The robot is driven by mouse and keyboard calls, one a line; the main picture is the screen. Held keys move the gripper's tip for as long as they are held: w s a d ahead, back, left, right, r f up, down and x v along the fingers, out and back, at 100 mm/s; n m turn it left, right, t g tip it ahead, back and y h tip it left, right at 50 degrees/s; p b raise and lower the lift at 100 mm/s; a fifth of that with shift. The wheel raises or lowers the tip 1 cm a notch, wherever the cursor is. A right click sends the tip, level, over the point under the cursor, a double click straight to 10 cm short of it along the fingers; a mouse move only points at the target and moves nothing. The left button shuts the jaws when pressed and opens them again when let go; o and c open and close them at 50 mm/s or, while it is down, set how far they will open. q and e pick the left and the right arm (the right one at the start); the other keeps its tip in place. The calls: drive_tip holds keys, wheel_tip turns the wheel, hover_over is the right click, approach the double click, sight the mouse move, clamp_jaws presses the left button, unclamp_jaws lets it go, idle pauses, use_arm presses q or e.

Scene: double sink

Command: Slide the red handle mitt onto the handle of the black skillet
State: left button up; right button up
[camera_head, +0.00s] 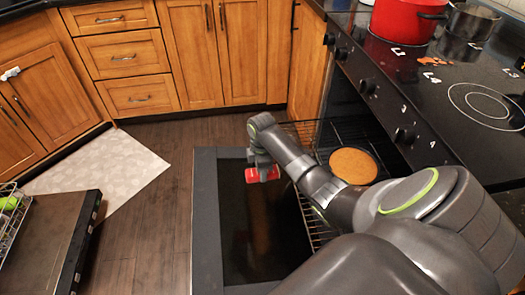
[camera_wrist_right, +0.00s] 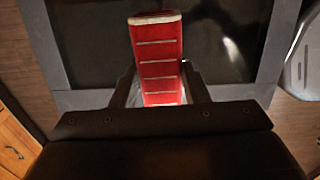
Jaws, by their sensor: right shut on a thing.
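The red handle mitt (camera_head: 262,174) is in my right gripper (camera_head: 262,167), above the open oven door. In the right wrist view the mitt (camera_wrist_right: 158,55) is a long red quilted strip with a pale far rim, standing out between the two fingers (camera_wrist_right: 160,88). A round brown disc (camera_head: 353,165) with a dark edge sits on the oven rack, right of the mitt; it looks like the filled black skillet. My arm passes in front of the rack, and I cannot make out the skillet's handle. My left gripper is not in view.
The oven door (camera_head: 205,225) hangs open, with the wire rack (camera_head: 305,190) behind it. A red pot (camera_head: 405,20) and a steel pot (camera_head: 470,22) stand on the black stove. An open dishwasher (camera_head: 45,240) is at lower left. The floor by the light mat (camera_head: 105,170) is clear.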

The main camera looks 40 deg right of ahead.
wheel_tip(320, 180, down, 2)
drive_tip(key=shift+d+f+m+b, duration=0.1)
drive_tip(key=shift+d+m+b, duration=0.05)
drive_tip(key=shift+m+b, duration=0.2)
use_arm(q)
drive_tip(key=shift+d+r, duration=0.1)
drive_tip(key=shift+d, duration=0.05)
